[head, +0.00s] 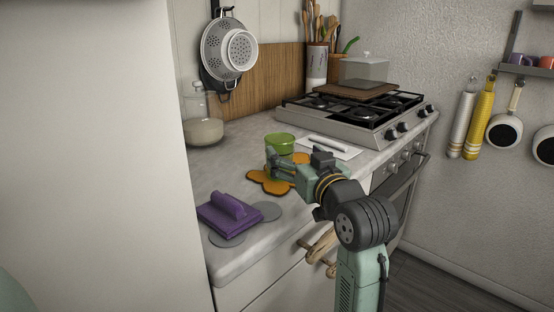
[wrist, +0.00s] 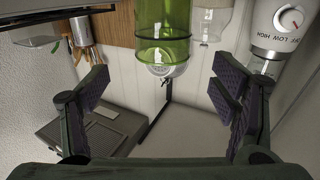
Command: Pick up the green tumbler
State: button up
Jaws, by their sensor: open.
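The green tumbler (head: 280,141) is translucent and stands upright at an orange splat-shaped mat (head: 262,180) on the counter. In the wrist view the tumbler (wrist: 163,38) shows at the top centre, cut off by the frame edge. My gripper (head: 278,163) is beside it in the head view, and its fingers and wrist hide the tumbler's lower part. In the wrist view my gripper (wrist: 163,92) is open, with its two padded fingers wide apart and nothing held. The tumbler lies between the fingers sideways; I see no finger touching it.
A glass jar (head: 203,122) stands at the back left. A white sheet with a roll (head: 328,146) and the stove (head: 352,112) are to the right. A colander (head: 229,48) hangs behind.

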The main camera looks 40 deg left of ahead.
aim_at(275, 135)
jog(key=p+x, duration=0.2)
jog(key=x, duration=0.6)
jog(key=shift+a, duration=0.4)
jog(key=shift+c, duration=0.5)
jog(key=c, duration=1.7)
